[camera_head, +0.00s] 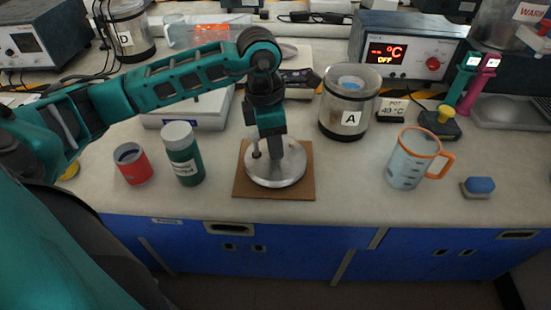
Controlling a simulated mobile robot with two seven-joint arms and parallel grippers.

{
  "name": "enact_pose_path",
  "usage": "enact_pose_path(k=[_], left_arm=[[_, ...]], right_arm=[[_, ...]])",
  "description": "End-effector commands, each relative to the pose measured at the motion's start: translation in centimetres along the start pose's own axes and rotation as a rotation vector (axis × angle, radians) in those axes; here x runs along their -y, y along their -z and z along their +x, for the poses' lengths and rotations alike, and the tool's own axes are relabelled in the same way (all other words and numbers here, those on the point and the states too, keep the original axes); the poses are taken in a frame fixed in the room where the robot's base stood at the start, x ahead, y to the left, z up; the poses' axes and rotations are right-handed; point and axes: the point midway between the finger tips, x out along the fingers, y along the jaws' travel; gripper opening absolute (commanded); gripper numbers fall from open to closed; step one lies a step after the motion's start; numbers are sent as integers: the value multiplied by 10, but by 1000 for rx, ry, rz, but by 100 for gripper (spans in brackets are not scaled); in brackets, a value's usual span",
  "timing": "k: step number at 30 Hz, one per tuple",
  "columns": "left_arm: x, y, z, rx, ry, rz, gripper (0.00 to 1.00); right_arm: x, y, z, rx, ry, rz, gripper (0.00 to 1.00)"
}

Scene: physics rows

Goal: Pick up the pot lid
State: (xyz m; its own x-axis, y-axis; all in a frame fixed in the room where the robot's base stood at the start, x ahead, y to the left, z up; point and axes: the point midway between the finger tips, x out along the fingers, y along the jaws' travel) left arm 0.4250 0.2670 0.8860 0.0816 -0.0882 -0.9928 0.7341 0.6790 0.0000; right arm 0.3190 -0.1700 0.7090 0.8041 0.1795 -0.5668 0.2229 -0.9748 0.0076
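The pot lid (290,174) is a round, shiny metal disc. It lies flat on a brown square board (244,187) near the front of the bench. My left gripper (267,152) points down right over the lid, with its fingertips at about the lid's middle. The gripper hides part of the lid's top and its handle, so I cannot tell whether the fingers are closed on it. A clear pot marked "A" (346,118) stands behind and to the right, with something blue at its top. My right gripper is not in view.
Left of the board stand a green bottle (184,160) and a red cup (133,167). To the right are an orange-rimmed measuring jug (409,162) and a small blue block (480,185). A heater unit (400,50) stands behind. The bench between board and jug is clear.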

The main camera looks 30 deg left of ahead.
Motion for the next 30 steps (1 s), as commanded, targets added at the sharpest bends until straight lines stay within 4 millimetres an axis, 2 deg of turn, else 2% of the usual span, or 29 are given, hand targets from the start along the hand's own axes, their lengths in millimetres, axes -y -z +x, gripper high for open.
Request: enact_pose_path(k=[1, 11, 26, 30], left_arm=[[0, 0, 0, 0, 0, 0, 31], [0, 0, 0, 0, 0, 0, 0], [0, 0, -2, 2, -1, 0, 0], [-1, -2, -8, 3, -3, 0, 0]], right_arm=[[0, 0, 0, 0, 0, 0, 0], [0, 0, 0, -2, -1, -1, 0], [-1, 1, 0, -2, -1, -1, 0], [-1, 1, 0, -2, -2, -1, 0]])
